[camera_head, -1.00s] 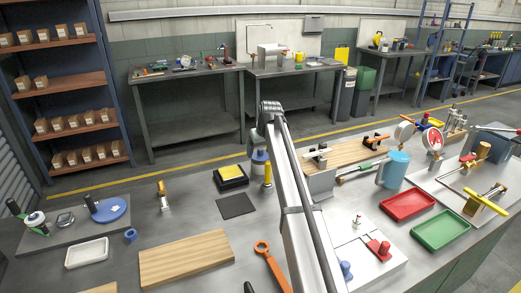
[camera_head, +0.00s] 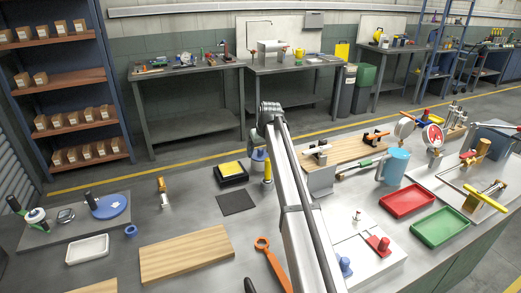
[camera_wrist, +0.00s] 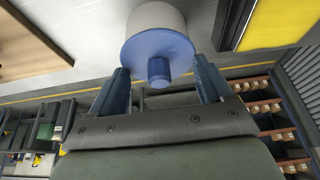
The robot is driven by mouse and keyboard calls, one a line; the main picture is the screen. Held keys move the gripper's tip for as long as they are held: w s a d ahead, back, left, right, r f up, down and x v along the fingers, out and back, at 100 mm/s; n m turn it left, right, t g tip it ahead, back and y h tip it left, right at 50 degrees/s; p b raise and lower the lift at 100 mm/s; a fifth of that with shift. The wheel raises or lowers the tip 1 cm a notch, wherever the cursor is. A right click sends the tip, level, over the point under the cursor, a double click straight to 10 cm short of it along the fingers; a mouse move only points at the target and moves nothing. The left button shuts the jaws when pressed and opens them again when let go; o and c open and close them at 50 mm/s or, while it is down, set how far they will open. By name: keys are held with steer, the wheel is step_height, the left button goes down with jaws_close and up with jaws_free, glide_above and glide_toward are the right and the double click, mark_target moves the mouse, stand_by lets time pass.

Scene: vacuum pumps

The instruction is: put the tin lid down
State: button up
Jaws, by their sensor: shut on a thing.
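The tin lid (camera_wrist: 150,52) is a blue disc with a blue knob in the middle, shown in the wrist view. My gripper (camera_wrist: 160,68) has its two dark blue fingers on either side of the lid and is shut on it. The pale body of the tin (camera_wrist: 155,18) shows right behind the lid; whether the lid rests on it I cannot tell. In the head view the tin (camera_head: 259,167) stands on the bench beside my arm, which partly covers that area.
A yellow block in a black tray (camera_head: 231,181) stands just left of the tin, with a dark mat (camera_head: 236,204) in front.

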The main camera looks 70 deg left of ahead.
steer(key=shift+f, duration=0.1)
steer(key=o, duration=0.9)
steer(key=shift+o, duration=0.2)
steer(key=v, duration=1.3)
steer(key=shift+r, duration=0.35)
steer(key=shift+d, duration=0.1)
steer(key=shift+c, duration=0.3)
jaws_close()
